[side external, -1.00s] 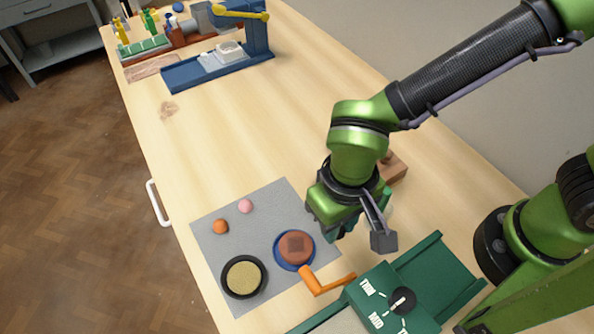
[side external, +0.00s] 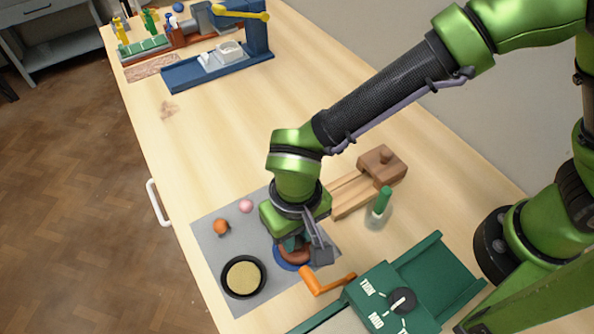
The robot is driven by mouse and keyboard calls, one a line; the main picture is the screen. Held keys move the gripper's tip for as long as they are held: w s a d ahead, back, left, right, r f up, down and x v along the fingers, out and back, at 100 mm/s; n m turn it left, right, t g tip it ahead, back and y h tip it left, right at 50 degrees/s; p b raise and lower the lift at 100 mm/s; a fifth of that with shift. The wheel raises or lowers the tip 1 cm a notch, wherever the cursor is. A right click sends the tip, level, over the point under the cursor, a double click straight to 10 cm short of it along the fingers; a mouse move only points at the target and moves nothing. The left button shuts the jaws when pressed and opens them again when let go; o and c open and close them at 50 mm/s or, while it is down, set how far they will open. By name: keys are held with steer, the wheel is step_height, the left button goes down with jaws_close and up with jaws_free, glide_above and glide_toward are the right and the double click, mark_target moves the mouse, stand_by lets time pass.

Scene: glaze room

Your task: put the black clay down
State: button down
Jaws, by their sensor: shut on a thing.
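I see no black clay lump for certain. My gripper (side external: 300,250) is low over a blue dish (side external: 284,265) on the grey mat, its fingers around a reddish-brown round piece (side external: 293,257). It is shut on this piece, which still looks to be at the dish. The gripper hides most of the piece, and I cannot tell whether it is clear of the dish.
On the grey mat (side external: 210,262) are an orange ball (side external: 221,227), a pink ball (side external: 245,206) and a black bowl (side external: 243,291) with yellowish contents. An orange handle (side external: 328,284) and a green machine (side external: 375,305) stand close right.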

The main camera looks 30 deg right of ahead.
mark_target(296, 238)
steer(key=shift+f, duration=0.15)
steer(key=c, duration=0.9)
jaws_free()
steer(key=shift+c, duration=0.2)
step_height(296, 238, up, 12)
steer(key=w+d+r+y, duration=0.1)
steer(key=w+d+r, duration=0.25)
steer(key=d, duration=0.35)
steer(key=s+d+r+m+t, duration=0.1)
steer(key=d+t, duration=0.1)
steer(key=d, duration=0.6)
steer(key=s+d+r+m+t, duration=0.1)
steer(key=d+r+t, duration=0.1)
steer(key=d, duration=0.6)
steer(key=s+d+r+m+t+y, duration=0.1)
steer(key=d+r+m+t, duration=0.1)
steer(key=d, duration=0.6)
steer(key=shift+s+r+t, duration=0.2)
steer(key=shift+s+t, duration=0.1)
steer(key=shift+t, duration=0.3)
